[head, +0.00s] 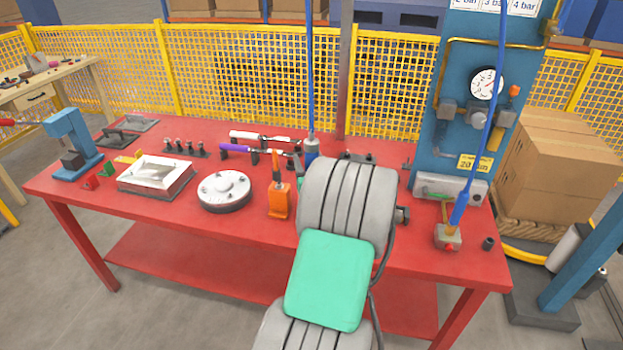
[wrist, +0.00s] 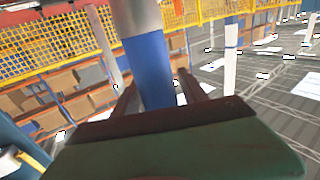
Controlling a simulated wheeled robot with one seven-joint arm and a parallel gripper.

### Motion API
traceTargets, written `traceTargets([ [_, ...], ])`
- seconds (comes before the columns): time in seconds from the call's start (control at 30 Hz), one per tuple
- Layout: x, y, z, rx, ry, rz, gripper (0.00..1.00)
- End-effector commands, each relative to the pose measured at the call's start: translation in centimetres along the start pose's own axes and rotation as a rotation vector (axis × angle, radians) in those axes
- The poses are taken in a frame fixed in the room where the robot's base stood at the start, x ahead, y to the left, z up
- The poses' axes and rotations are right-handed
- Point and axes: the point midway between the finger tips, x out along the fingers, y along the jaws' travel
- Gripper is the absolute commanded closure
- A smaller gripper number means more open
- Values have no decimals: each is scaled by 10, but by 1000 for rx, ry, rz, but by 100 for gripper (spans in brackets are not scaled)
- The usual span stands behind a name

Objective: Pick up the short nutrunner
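A blue tool with a grey upper part (head: 312,148) hangs upright from the left blue hose above the red table, partly behind my arm. It appears to be the short nutrunner, but I cannot read a label. In the wrist view a blue cylinder with a grey end (wrist: 150,65) stands between the fingers of my gripper (wrist: 160,92). The fingers are apart, with a narrow gap visible beside the right one. Contact on the left side is unclear. A second blue tool (head: 459,211) hangs from the right hose.
The red table (head: 155,215) holds a round grey flange (head: 224,191), an orange tool (head: 279,200), a white-framed block (head: 156,177) and a purple-handled tool (head: 238,149). A grey post (head: 344,80) and blue gauge panel (head: 470,145) stand behind.

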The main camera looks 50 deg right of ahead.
Motion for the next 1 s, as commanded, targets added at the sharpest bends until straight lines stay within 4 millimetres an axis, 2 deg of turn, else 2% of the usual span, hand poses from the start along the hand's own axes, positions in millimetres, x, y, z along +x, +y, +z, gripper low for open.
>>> traceTargets([
  [0.07, 0, 0, 0, 0, 0, 0, 57],
  [0.6, 0, 0, 0, 0, 0, 0, 100],
  [1.0, 0, 0, 0, 0, 0, 0, 100],
])
